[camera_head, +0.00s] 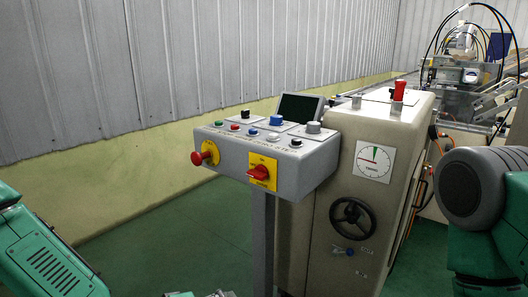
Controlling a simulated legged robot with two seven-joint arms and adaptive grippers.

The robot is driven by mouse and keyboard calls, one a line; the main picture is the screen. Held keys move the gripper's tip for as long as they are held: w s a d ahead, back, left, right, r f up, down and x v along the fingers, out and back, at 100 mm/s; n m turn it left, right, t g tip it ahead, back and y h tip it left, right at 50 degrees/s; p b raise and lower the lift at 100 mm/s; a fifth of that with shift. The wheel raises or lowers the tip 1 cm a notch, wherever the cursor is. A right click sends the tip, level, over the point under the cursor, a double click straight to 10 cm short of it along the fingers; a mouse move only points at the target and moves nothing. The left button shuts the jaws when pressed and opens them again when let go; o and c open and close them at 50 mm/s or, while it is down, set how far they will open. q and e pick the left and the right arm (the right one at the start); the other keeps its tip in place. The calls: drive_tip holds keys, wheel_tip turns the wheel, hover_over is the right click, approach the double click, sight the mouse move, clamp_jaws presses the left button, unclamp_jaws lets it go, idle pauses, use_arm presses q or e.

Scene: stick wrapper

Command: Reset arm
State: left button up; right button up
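My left arm, green, comes in at the lower left corner. My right arm, green with a dark grey round joint, fills the right edge. No gripper fingers show in the head view. A small green and grey sliver shows at the bottom edge, left of the panel's post, and I cannot tell which part it is. The grey control panel (274,153) stands in the middle on a post. It carries a red mushroom button (198,158), a red rotary switch (260,173) and several coloured buttons on top.
A beige machine cabinet (335,225) with a round dial (373,161), a black handwheel (352,218) and a red-topped knob (399,91) stands behind the panel, close to my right arm. A wrapping line (468,75) runs behind. Green floor (215,235) is clear left of the post.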

use_arm(q)
drive_tip(key=s+a+f+m+g+y, duration=0.2)
drive_tip(key=s+a+f+m+g, duration=0.1)
drive_tip(key=s+f, duration=0.7)
drive_tip(key=s+a+f+m+g+y, duration=0.2)
drive_tip(key=s+a+y, duration=0.1)
drive_tip(key=s+a, duration=0.4)
drive_tip(key=s+a+f+m+g+y+p, duration=0.1)
drive_tip(key=s+a+f+m+g+y, duration=0.1)
drive_tip(key=s+a, duration=0.5)
drive_tip(key=shift+s+a+f+m+g+y, duration=0.2)
drive_tip(key=shift+a+f+m+g+y, duration=0.15)
drive_tip(key=shift+a+f+y, duration=0.45)
